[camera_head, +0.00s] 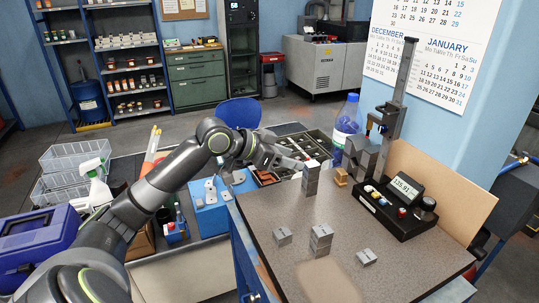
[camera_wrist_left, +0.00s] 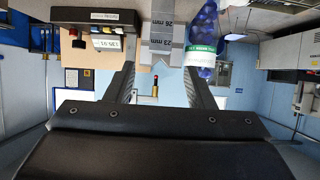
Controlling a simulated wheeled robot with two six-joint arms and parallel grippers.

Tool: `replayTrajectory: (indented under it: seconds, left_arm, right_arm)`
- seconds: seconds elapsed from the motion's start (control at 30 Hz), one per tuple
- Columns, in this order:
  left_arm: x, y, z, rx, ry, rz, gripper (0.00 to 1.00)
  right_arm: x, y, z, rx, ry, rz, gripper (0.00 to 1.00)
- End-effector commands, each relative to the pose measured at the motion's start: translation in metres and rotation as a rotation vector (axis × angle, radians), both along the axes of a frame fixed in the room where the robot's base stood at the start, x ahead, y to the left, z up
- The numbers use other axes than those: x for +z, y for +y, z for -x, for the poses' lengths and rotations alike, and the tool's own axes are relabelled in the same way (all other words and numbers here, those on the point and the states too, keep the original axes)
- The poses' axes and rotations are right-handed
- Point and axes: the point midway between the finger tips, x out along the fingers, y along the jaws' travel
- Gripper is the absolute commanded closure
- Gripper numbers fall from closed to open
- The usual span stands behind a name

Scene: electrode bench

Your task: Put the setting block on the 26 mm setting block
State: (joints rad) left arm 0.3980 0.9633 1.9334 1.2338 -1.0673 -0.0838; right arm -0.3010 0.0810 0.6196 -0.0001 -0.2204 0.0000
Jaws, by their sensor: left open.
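A grey stack of setting blocks (camera_head: 311,181) stands upright at the bench's far left part. In the left wrist view, which is upside down, the block marked 26 mm (camera_wrist_left: 166,20) is the lower one. The block marked 23 mm (camera_wrist_left: 162,45) rests on top of it. My left gripper (camera_head: 294,163) is open beside the top of this stack. In the wrist view its fingers (camera_wrist_left: 160,74) are spread and the 23 mm block lies just beyond their tips, roughly centred. I cannot tell the exact gap. My right gripper is not in view.
A block (camera_head: 282,238), a short stack (camera_head: 320,240) and another block (camera_head: 366,258) stand nearer on the bench top (camera_head: 340,216). A brass-coloured block (camera_head: 341,177), a bottle (camera_head: 346,122) and a gauge with a display (camera_head: 402,198) stand behind and right.

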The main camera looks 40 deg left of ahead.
Motion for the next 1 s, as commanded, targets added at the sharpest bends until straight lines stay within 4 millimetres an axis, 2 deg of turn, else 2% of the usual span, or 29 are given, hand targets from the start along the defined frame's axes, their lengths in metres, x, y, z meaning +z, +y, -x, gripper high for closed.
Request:
replayTrajectory:
  seconds: [0.2, 0.5, 1.0]
  left_arm:
    - [0.010, 0.012, 0.019, 0.001, 0.001, -0.006, 0.51]
    - [0.022, 0.023, 0.036, 0.002, 0.000, -0.004, 0.51]
    - [0.027, 0.025, 0.042, -0.001, -0.001, 0.001, 0.51]
  right_arm:
    - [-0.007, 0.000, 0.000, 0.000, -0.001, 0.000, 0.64]
    - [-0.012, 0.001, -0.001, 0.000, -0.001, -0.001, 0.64]
    - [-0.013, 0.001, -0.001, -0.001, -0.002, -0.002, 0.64]
